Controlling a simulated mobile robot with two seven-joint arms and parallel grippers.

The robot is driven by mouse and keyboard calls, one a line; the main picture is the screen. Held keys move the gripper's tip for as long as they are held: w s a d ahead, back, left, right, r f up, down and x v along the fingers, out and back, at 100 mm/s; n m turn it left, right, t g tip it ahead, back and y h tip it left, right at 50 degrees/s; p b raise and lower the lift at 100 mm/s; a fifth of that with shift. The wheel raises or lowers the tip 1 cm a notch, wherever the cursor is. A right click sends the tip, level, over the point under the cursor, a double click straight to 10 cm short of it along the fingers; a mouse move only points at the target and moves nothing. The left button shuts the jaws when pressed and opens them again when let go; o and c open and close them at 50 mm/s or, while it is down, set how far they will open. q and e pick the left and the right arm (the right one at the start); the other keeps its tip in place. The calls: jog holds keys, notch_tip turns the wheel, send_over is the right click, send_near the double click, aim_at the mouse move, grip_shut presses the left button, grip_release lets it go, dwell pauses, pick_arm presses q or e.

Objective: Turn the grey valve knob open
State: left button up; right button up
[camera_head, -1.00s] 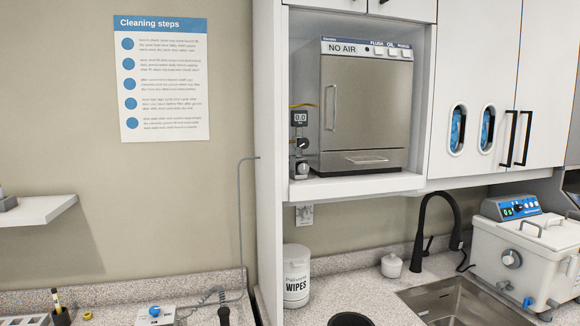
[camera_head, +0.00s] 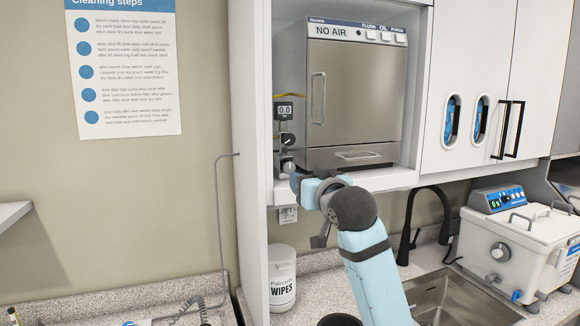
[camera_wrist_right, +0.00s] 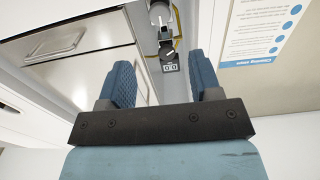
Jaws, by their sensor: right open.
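The grey valve knob (camera_head: 290,167) is low on the small panel left of the steel autoclave (camera_head: 352,92), below a black knob (camera_head: 288,139) and a gauge reading 0.0 (camera_head: 286,110). In the right wrist view the scene is inverted, and the grey knob (camera_wrist_right: 160,14) shows at the top, beyond the fingers. My right gripper (camera_wrist_right: 165,80) is open, with nothing between its blue fingers. In the head view my right gripper (camera_head: 298,184) is at the shelf's front edge, just below the knob; it looks apart from it in the wrist view. My left gripper is not in view.
The autoclave bay has a white side wall (camera_head: 254,120) close left of the knobs. A yellow hose (camera_wrist_right: 179,40) runs beside them. A wipes tub (camera_head: 282,280), a black tap (camera_head: 408,225) and a sink (camera_head: 455,300) are below.

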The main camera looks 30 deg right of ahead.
aim_at(290, 168)
jog(key=p+x, duration=0.2)
jog(key=x, duration=0.7)
jog(key=shift+w, duration=0.4)
jog(key=shift+w+d, duration=0.1)
jog(key=shift+w, duration=0.3)
jog(key=shift+w+f, duration=0.1)
jog(key=c, duration=0.9)
